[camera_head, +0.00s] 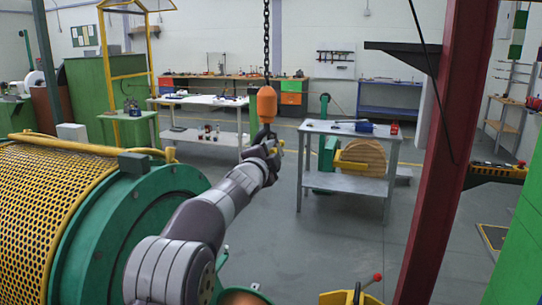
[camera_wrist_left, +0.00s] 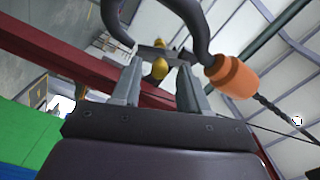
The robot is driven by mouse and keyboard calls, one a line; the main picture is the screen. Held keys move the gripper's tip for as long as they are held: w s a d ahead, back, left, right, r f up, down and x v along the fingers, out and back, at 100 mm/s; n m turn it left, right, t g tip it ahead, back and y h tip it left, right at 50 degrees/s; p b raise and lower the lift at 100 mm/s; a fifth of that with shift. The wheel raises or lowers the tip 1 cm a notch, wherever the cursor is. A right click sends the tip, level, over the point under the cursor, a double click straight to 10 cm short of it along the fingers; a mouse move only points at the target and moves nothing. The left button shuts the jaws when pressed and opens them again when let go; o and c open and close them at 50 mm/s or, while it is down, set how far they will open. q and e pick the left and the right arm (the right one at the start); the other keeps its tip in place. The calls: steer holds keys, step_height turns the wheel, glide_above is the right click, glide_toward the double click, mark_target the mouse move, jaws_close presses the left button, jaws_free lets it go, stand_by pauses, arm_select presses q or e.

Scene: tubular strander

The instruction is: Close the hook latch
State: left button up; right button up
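A dark crane hook (camera_head: 264,132) hangs under an orange block (camera_head: 266,104) on a chain. In the left wrist view the curved hook (camera_wrist_left: 198,38) fills the top, with the orange block (camera_wrist_left: 232,77) at its right. A small yellow-and-grey piece (camera_wrist_left: 160,68), seemingly the latch, shows across the hook opening. My left gripper (camera_head: 274,148) is at the lower end of the hook and partly covers it. In the wrist view its two fingers (camera_wrist_left: 158,78) are apart, with the yellow part seen between their tips; contact cannot be told. My right gripper is not in view.
A green machine with a yellow mesh guard (camera_head: 60,215) stands at the left. A red column (camera_head: 440,170) rises at the right. A grey table (camera_head: 345,130) with a wooden reel (camera_head: 360,158) stands beyond the hook. Open floor lies between.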

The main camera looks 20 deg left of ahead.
arm_select(q)
steer(key=shift+s, duration=0.1)
steer(key=s+b, duration=0.4)
steer(key=s, duration=0.8)
steer(key=shift+s+a, duration=0.2)
steer(key=shift+s, duration=0.1)
